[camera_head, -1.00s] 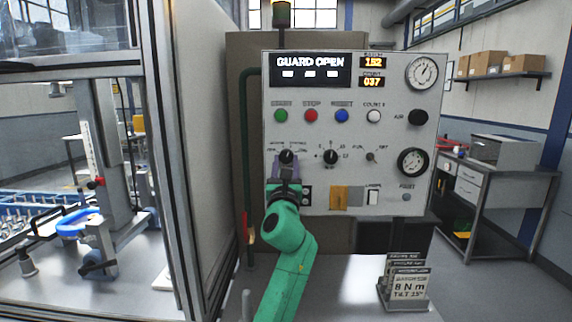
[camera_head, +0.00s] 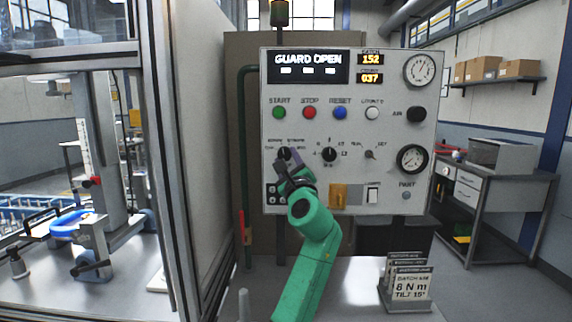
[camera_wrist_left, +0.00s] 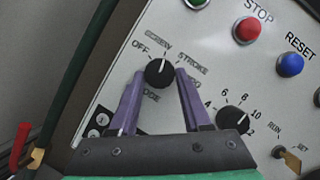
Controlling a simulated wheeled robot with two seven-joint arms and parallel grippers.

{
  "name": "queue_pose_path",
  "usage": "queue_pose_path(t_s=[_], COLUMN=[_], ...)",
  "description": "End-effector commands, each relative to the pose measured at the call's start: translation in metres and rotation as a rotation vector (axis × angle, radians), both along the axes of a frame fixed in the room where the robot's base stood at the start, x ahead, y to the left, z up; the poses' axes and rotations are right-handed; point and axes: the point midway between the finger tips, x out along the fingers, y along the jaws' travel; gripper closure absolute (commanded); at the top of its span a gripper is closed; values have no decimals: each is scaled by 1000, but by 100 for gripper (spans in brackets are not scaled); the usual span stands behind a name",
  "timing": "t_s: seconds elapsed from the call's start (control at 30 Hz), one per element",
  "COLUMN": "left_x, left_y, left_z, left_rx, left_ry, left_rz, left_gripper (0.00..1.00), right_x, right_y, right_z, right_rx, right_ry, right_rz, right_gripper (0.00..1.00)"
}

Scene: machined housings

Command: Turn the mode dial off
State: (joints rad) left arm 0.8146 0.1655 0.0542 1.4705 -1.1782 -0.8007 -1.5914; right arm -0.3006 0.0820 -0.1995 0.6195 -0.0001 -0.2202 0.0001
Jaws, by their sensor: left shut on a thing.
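The mode dial (camera_head: 284,154) is a small black knob at the lower left of the grey control panel (camera_head: 390,136). In the left wrist view the mode dial (camera_wrist_left: 159,74) has a white mark pointing up, toward the label that reads like SCREEN. The OFF label (camera_wrist_left: 140,47) lies to the upper left of the knob. My left gripper (camera_head: 287,160) has its purple fingers on both sides of the knob and is shut on it; it also shows in the left wrist view (camera_wrist_left: 159,78). The fingers hide part of the lower labels. My right gripper is not in view.
A second black dial (camera_head: 329,154) sits close to the right of my gripper. Green, red and blue buttons (camera_head: 309,113) run above. A yellow switch cover (camera_head: 338,196) is below right. A card stand (camera_head: 405,285) stands on the bench. A guard frame (camera_head: 165,160) stands left.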

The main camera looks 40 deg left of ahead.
Motion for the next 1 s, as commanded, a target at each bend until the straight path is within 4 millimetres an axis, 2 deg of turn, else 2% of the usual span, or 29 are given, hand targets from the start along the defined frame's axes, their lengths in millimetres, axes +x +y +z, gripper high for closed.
queue_pose_path(t_s=[0.6,1.0], left_x=[3,3], left_y=[-3,-4], left_z=[7,8], left_rx=[-466,-680], left_ry=[-350,-512], left_rz=[1,2], left_gripper=[100,100], right_x=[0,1], right_y=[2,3], right_z=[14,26], right_rx=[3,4], right_ry=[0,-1], right_rz=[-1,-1], right_gripper=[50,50])
